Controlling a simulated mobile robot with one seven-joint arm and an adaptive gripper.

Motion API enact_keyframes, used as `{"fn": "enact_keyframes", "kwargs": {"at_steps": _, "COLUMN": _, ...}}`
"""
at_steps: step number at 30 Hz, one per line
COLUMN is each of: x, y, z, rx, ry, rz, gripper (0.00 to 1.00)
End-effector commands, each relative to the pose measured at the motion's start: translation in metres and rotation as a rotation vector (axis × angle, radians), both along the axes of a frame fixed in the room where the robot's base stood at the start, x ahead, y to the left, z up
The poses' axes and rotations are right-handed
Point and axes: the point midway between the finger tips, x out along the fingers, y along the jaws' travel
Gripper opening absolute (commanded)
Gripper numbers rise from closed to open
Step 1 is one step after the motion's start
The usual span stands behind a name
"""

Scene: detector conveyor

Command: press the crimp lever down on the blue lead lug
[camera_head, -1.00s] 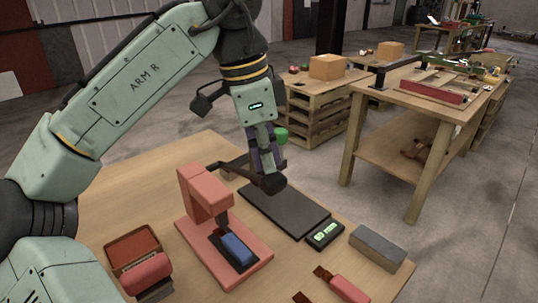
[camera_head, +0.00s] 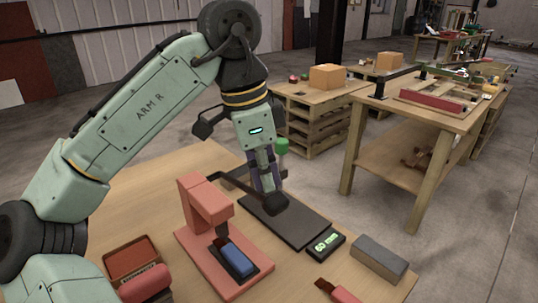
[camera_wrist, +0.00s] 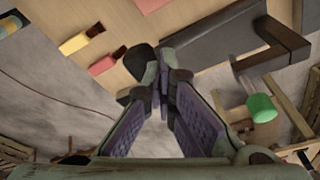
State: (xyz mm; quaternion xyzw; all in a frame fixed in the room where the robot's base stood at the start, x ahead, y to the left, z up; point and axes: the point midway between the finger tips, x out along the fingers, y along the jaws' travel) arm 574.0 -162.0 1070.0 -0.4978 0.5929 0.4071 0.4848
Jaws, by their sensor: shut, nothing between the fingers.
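The blue lead lug (camera_head: 237,258) lies on a dark base under the head of a pink crimp press (camera_head: 206,205) in the head view. A dark bar (camera_head: 232,182) shows behind the press and runs right toward my gripper; I cannot tell whether it is the crimp lever. My gripper (camera_head: 269,192) points down to the right of the press, with its fingers together and no object between them. In the wrist view my gripper (camera_wrist: 162,78) closes at the tips beside a dark rounded piece (camera_wrist: 139,57). Contact with that piece is unclear. The press and lug are not clearly visible there.
A dark flat pad (camera_head: 300,227) and a display reading "60 mm" (camera_head: 327,243) lie right of the press. A grey block (camera_head: 379,259) sits near the table edge. A green-knobbed upright (camera_head: 281,146) stands behind my gripper. A red case (camera_head: 131,258) is front left.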

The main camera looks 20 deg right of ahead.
Motion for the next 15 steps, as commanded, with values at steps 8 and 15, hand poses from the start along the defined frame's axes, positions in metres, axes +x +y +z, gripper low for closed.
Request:
{"fn": "enact_keyframes", "kwargs": {"at_steps": 8, "x": -0.001, "y": -0.001, "z": 0.034, "rx": -0.001, "ry": 0.001, "rz": -0.003, "gripper": 0.0}}
{"fn": "enact_keyframes", "kwargs": {"at_steps": 15, "x": 0.0, "y": 0.0, "z": 0.052, "rx": 0.001, "ry": 0.0, "rz": 0.0, "gripper": 0.0}}
